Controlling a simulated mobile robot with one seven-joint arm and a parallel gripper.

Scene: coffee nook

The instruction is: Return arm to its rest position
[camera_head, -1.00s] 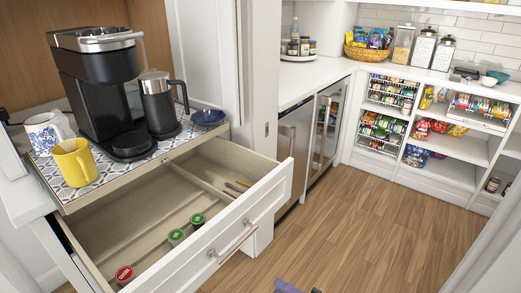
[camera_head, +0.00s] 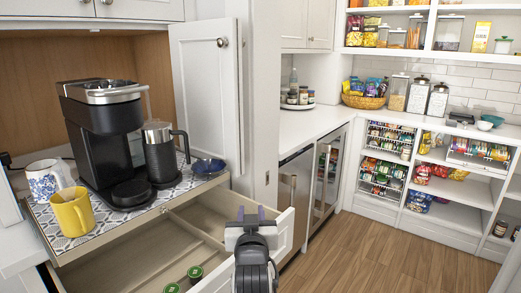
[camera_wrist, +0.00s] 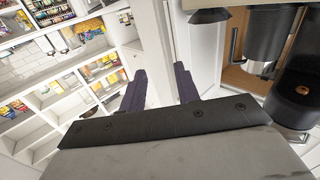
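My gripper (camera_head: 253,214) is in the lower middle of the head view, in front of the right end of the open drawer (camera_head: 145,266). In the wrist view my gripper (camera_wrist: 160,88) shows two dark fingers set apart with nothing between them. The arm below it rises from the bottom edge of the head view and hides part of the drawer front. Two green-lidded pods (camera_head: 195,273) lie in the drawer, one cut by the bottom edge.
A black coffee maker (camera_head: 104,135), a dark pitcher (camera_head: 160,153), a yellow mug (camera_head: 72,212), a patterned mug (camera_head: 46,180) and a blue bowl (camera_head: 208,167) stand on a tiled tray above the drawer. An open cabinet door (camera_head: 205,90) is behind. Wood floor (camera_head: 370,255) is clear at right.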

